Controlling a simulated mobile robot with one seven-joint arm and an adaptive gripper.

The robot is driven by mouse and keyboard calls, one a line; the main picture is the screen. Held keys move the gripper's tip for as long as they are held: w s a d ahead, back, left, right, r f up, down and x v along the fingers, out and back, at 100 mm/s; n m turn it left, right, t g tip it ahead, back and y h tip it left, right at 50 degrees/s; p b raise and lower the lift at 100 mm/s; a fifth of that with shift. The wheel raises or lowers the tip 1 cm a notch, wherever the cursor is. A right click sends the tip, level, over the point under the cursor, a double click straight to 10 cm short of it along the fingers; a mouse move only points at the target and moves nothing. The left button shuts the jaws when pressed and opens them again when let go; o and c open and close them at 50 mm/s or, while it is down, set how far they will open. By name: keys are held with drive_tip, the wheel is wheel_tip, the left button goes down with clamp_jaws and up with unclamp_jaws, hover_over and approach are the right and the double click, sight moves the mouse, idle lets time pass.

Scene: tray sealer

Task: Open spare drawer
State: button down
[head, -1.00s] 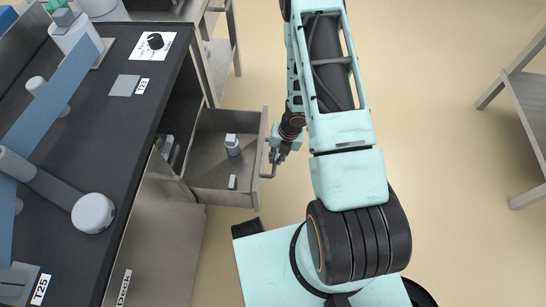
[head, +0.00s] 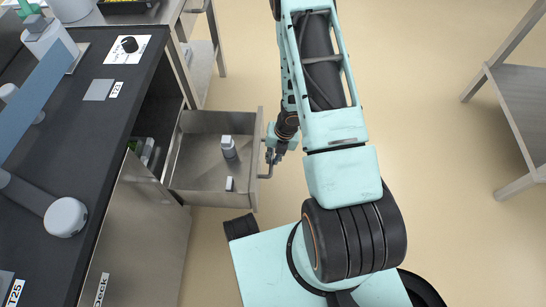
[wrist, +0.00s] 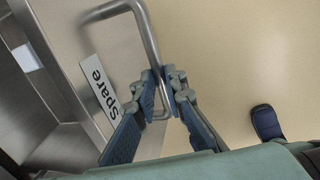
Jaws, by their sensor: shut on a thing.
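The spare drawer (head: 243,197) stands pulled out from the bench in the head view. Its front carries a "Spare" label (wrist: 100,87) in the wrist view. A bar handle (wrist: 148,40) sticks out from the drawer front. My gripper (wrist: 165,100) has its two fingers on either side of the handle and is shut on it. My gripper also shows at the drawer's right side in the head view (head: 271,158). A small bottle (head: 228,147) and a small light block (head: 229,184) are inside the drawer.
The black-topped bench (head: 105,130) stands at the left with a knob panel (head: 125,49) on top. A dark opening is beside the drawer, with green and grey items (head: 143,150) inside. A metal table (head: 520,95) stands at the far right. The floor between is clear.

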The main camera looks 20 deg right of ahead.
drive_tip(key=c, duration=2)
unclamp_jaws()
drive_tip(key=shift+o, duration=0.2)
drive_tip(key=shift+r, duration=0.1)
wheel_tip(320, 180, up, 12)
drive_tip(key=d, duration=0.2)
drive_tip(key=shift+s+f, duration=0.2)
drive_tip(key=shift+s, duration=0.2)
drive_tip(key=shift+d, duration=0.1)
